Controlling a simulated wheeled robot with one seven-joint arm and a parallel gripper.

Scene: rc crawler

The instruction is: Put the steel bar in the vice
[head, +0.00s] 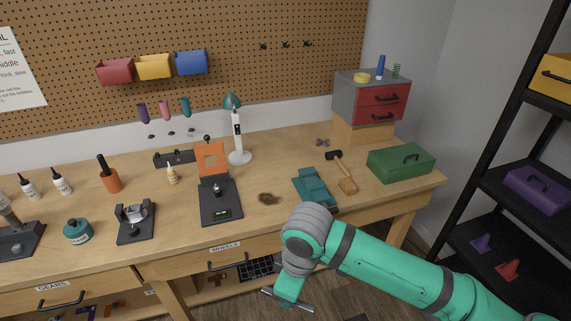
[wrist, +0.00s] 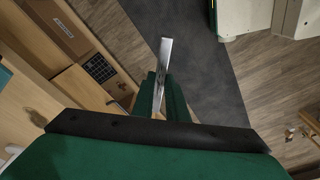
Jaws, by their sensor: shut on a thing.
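The steel bar (head: 303,307) is a thin silver bar held in my gripper (head: 286,298), low in front of the workbench and below its top. Its ends stick out on both sides of the fingers in the head view. In the wrist view the bar (wrist: 165,55) stands out between the two green fingers of my gripper (wrist: 160,98), which are closed on it. A teal block-like tool that looks like the vice (head: 314,187) sits on the bench top near the front edge, above and behind my gripper. Its jaw gap is hard to make out.
The workbench (head: 265,222) has an open drawer (head: 225,266) near my gripper. A mallet (head: 345,180) and green toolbox (head: 402,162) stand right of the vice; a dark stain (head: 269,198) and a black-and-orange device (head: 219,207) lie left. A black shelf (head: 500,195) is at the right.

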